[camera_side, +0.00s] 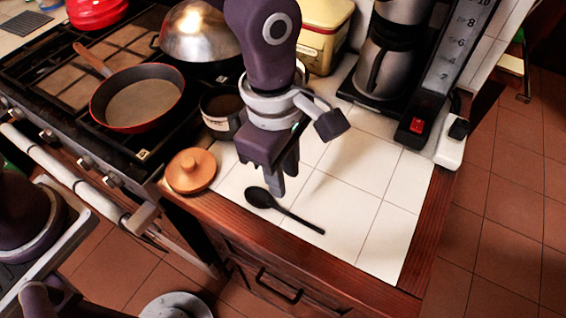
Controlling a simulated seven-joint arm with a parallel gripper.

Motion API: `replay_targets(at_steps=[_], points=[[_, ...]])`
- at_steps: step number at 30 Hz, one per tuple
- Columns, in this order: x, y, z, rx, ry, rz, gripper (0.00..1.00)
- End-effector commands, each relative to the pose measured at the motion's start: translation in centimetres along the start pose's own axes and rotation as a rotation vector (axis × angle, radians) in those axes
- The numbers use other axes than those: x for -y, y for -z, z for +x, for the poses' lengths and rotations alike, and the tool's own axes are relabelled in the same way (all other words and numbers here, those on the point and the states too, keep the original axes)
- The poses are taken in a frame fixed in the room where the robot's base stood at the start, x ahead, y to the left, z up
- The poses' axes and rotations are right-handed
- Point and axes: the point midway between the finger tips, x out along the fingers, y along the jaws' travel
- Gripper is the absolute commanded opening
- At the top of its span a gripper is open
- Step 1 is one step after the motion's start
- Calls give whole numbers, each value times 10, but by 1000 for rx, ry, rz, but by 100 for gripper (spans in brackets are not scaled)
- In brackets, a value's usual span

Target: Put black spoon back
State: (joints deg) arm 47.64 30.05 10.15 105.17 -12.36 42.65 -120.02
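The black spoon (284,210) lies on the white tiled counter (358,168), its bowl to the left and its handle running down to the right. My gripper (281,186) points down just above and behind the spoon, near the bowl end. Its fingers look close together, but this angle does not show clearly whether there is a gap between them. Nothing is visibly held. The spoon appears to rest flat on the tiles.
An orange round lid (191,171) sits at the counter's left corner. A red pan (138,100) is on the stove at left. A coffee maker (385,55) and a power strip (452,143) are at the back right. The right-hand tiles are clear.

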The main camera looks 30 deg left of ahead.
Motion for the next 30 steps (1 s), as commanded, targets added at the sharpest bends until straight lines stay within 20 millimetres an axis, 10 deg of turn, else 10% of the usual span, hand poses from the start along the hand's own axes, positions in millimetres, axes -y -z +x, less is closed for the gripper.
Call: replay_targets(at_steps=[16, 24, 30], points=[[-4, 16, -44, 21, -20, 69, 28], [38, 169, -165, -35, -288, 869, 28], [105, 236, -172, -342, -348, 1405, 28]])
